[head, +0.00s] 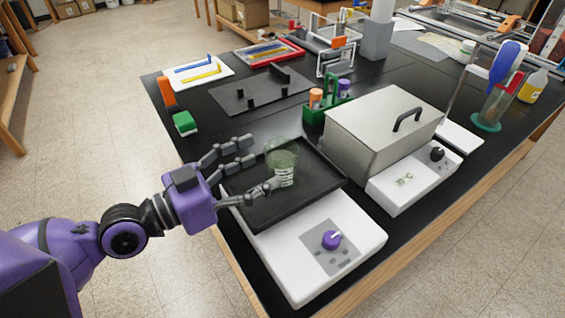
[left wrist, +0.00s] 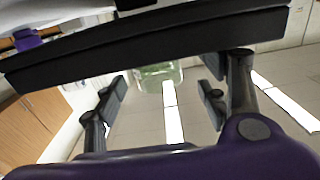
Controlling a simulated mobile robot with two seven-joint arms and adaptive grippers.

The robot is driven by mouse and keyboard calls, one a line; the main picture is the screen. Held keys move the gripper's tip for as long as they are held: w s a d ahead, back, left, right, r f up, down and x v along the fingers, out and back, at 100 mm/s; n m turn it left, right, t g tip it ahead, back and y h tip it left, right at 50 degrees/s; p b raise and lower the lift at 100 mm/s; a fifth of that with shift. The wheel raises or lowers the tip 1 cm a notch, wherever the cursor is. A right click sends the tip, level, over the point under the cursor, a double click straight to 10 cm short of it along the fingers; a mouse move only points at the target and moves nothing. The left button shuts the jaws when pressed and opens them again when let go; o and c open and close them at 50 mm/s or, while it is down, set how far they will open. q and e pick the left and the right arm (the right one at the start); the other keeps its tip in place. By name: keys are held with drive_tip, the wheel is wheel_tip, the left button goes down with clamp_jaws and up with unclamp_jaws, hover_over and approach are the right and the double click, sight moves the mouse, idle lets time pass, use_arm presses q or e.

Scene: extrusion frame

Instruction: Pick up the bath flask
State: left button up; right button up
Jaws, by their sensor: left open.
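A clear greenish glass vessel with a white label, which I take for the bath flask (head: 284,165), stands upright on the black platform (head: 262,212) of a white device with a purple knob. My left gripper (head: 259,168) is open just left of it, its fingers pointing at it. The lower fingertip overlaps the glass in the head view; I cannot tell whether they touch. In the left wrist view the green glass (left wrist: 160,73) shows beyond the gap between the spread fingers (left wrist: 163,97), partly cut off by a dark bar. My right gripper is not in view.
A closed steel bath (head: 370,131) with a black lid handle stands right of the platform. Behind the platform is a green rack (head: 322,112) with capped tubes. A green-and-white block (head: 184,123) lies near the left table edge. The tabletop between block and rack is mostly clear.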

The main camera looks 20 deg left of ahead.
sight(294, 150)
use_arm(q)
drive_tip(key=p+x, duration=0.1)
drive_tip(key=x, duration=0.1)
drive_tip(key=r+p+x, duration=0.1)
drive_tip(key=p+x, duration=0.1)
drive_tip(key=x, duration=0.1)
drive_tip(key=shift+s+d, duration=0.15)
drive_tip(key=shift+d, duration=0.05)
drive_tip(key=shift+w+d+f, duration=0.1)
drive_tip(key=shift+w+d, duration=0.05)
drive_tip(key=shift+w, duration=0.05)
drive_tip(key=shift+f, duration=0.15)
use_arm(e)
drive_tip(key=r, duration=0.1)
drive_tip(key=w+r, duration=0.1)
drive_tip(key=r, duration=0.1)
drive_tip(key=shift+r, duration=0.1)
use_arm(q)
drive_tip(key=c, duration=1.4)
drive_tip(key=shift+c, duration=0.2)
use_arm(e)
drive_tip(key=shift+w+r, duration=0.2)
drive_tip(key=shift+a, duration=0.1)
